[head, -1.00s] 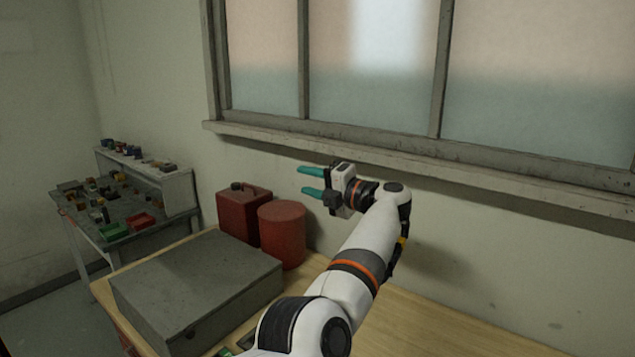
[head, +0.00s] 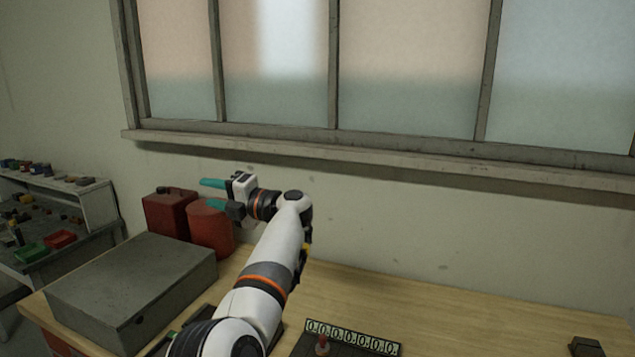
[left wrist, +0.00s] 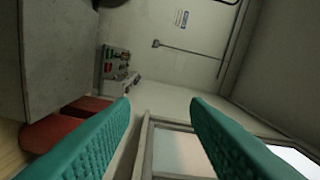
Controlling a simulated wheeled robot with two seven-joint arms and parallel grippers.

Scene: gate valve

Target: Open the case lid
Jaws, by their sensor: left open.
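The grey case (head: 135,290) lies shut on the wooden table at the left in the head view. Its lid is flat and down, and a small dark round mark shows on its front side. My left gripper (head: 213,194) is open and empty, with its teal fingers pointing left. It is raised above the table, beyond the case and in front of the red containers in the picture. In the left wrist view the two open fingers (left wrist: 160,125) frame the wall and window, and the grey case (left wrist: 60,60) shows at upper left. My right gripper is not in view.
A red canister (head: 168,212) and a red drum (head: 211,230) stand just behind the case. A panel with a row of digits (head: 352,337) is at the front. The wooden table (head: 440,305) is mostly clear to the right. A side bench (head: 60,240) holds small parts.

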